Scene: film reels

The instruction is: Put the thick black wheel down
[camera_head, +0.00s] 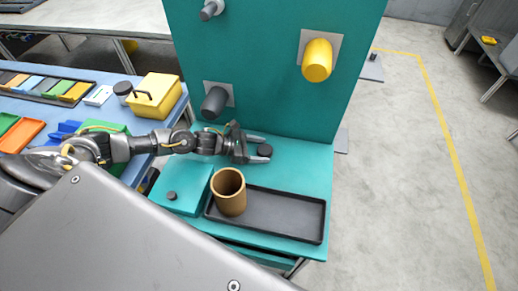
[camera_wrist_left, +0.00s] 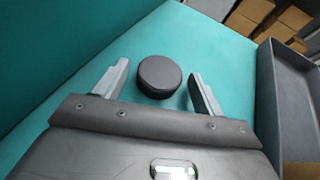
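The thick black wheel (camera_head: 265,150) is a short dark disc on the teal surface (camera_head: 312,165). In the left wrist view the wheel (camera_wrist_left: 160,77) lies flat between the fingertips of my left gripper (camera_wrist_left: 160,83), with a gap on either side. My left gripper (camera_head: 260,150) also shows in the head view, with its fingers spread around the wheel. It is open and does not grip the wheel. My right gripper is not in view.
A brown open cylinder (camera_head: 229,195) stands near the left end of a black tray (camera_head: 290,236). A teal box (camera_head: 190,180) with a dark knob is beside it. Behind rises a teal panel (camera_head: 270,85) with a yellow peg (camera_head: 317,60) and grey pegs. A blue table (camera_head: 70,110) holds bins at left.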

